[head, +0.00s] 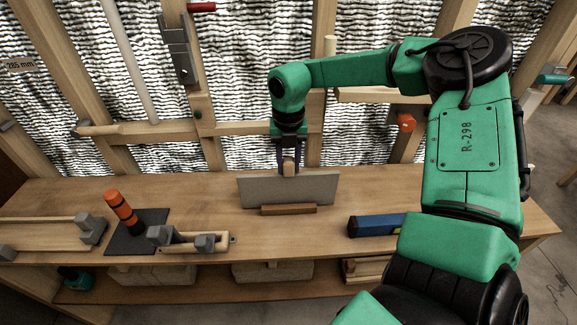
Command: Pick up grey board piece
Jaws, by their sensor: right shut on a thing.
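The grey board piece (318,188) stands upright on its long edge on the wooden workbench (385,190), in the middle of the head view. A low wooden strip (288,210) runs along the foot of its front face. My right gripper (288,168) comes down from above to the middle of the board's top edge and is shut on it. A small tan patch shows between the dark fingers, and I cannot tell what it is. My left gripper is not in view.
An orange and black tool (121,211) stands on a dark mat (140,240) at left. A wooden clamp piece with grey blocks (190,240) lies nearby. A blue box (375,225) lies right of the board. A stud wall (240,129) rises behind the bench.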

